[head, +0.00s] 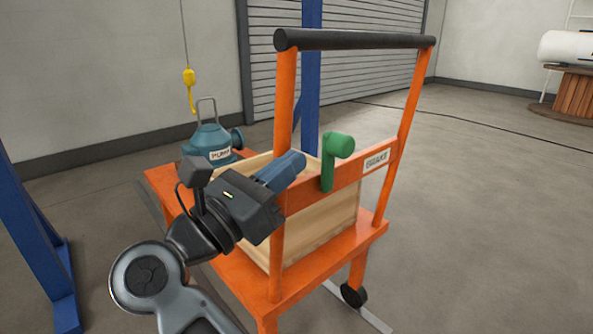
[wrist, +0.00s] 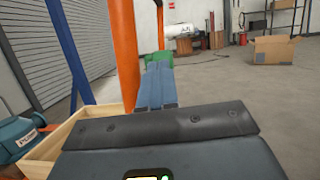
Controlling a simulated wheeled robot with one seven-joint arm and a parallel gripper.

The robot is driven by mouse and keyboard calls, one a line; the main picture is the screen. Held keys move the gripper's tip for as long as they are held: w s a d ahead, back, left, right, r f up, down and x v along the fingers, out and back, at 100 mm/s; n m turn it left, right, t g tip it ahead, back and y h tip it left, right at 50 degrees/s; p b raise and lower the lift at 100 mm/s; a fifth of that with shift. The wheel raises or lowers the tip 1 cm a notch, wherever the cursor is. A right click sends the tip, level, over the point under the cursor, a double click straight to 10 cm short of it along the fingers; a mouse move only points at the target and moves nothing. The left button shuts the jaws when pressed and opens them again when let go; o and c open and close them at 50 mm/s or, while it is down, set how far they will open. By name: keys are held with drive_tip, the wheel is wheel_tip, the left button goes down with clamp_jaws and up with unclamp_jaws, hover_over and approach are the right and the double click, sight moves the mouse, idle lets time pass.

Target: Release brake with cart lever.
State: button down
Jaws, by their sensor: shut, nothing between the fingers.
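The cart (head: 262,303) is orange with a tall push handle that has a black grip bar. A green brake lever (head: 328,165) stands up from its crossbar, beside a white BRAKE label (head: 376,161), with its knob at the top. My gripper (head: 300,158) is shut and empty, just left of the lever's knob. I cannot tell whether the fingertips touch it. In the wrist view the shut blue fingers (wrist: 157,80) point at the green lever (wrist: 158,58), whose lower part they hide.
A teal pump (head: 210,141) and a wooden crate (head: 330,225) sit on the cart. The orange left upright stands close beside my gripper. A yellow hoist hook (head: 189,77) hangs behind, and a blue post (head: 30,230) stands at left.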

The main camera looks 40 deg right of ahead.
drive_tip(key=a+r+p, duration=0.1)
drive_tip(key=a, duration=0.7)
drive_tip(key=shift+s+a+r, duration=0.2)
drive_tip(key=shift+s+a, duration=0.05)
